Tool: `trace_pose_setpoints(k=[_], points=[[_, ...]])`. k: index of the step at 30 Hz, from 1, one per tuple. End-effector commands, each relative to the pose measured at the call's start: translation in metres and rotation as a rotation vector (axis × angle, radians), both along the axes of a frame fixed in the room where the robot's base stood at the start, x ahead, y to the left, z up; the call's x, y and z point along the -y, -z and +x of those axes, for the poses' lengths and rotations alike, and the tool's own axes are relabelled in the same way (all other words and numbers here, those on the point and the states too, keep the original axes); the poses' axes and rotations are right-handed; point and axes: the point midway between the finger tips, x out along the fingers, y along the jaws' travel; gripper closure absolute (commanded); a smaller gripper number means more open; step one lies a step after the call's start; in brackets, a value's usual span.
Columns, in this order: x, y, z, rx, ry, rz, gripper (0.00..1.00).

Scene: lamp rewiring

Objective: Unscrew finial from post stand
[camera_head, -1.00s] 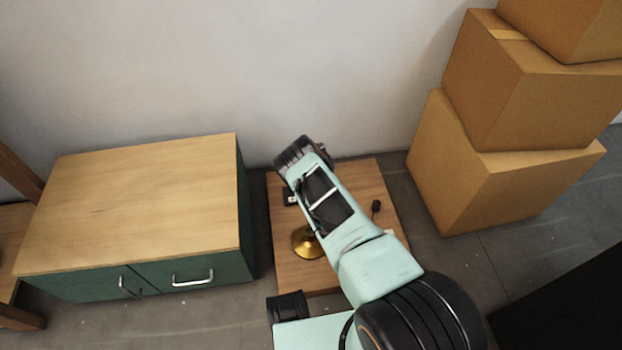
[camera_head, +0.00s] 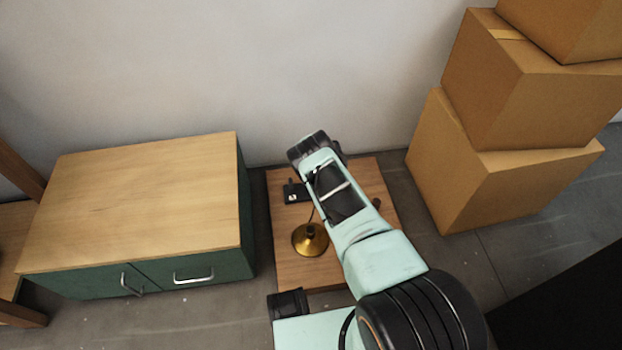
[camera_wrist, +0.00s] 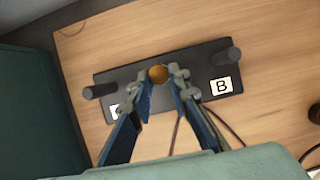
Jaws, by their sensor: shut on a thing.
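The finial (camera_wrist: 158,73) is a small round gold piece. It sits between the fingertips of my gripper (camera_wrist: 163,80), which is shut on it. The post stand (camera_wrist: 194,80) is a black plate with a short dark post at each end. The right end has a white "B" label; the left label is partly hidden by a finger. In the wrist view the finial appears over the middle of the plate, between the posts; I cannot tell its height. In the head view part of the stand (camera_head: 293,193) shows left of my arm, which hides the fingers.
A gold lamp base (camera_head: 310,239) with a dark cord stands on the low wooden table (camera_head: 283,262). A green cabinet (camera_head: 140,200) with a wooden top is on the left. Stacked cardboard boxes (camera_head: 490,175) stand on the right. A wall (camera_head: 300,70) is behind.

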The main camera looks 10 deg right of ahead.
Motion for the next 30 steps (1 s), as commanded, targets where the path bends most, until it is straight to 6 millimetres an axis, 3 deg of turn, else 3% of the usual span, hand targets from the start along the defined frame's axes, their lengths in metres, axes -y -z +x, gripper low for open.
trace_pose_setpoints(k=[18, 26, 27, 30], points=[[0.0081, -0.0007, 0.0026, 0.003, -0.533, -0.001, 1.0], [0.0076, -0.0005, 0.0015, 0.001, -0.56, -0.002, 1.0], [0.0077, -0.0004, 0.0016, 0.0, -0.56, -0.002, 0.81], [0.0075, -0.0005, 0.0015, 0.0, -0.559, -0.002, 0.7]])
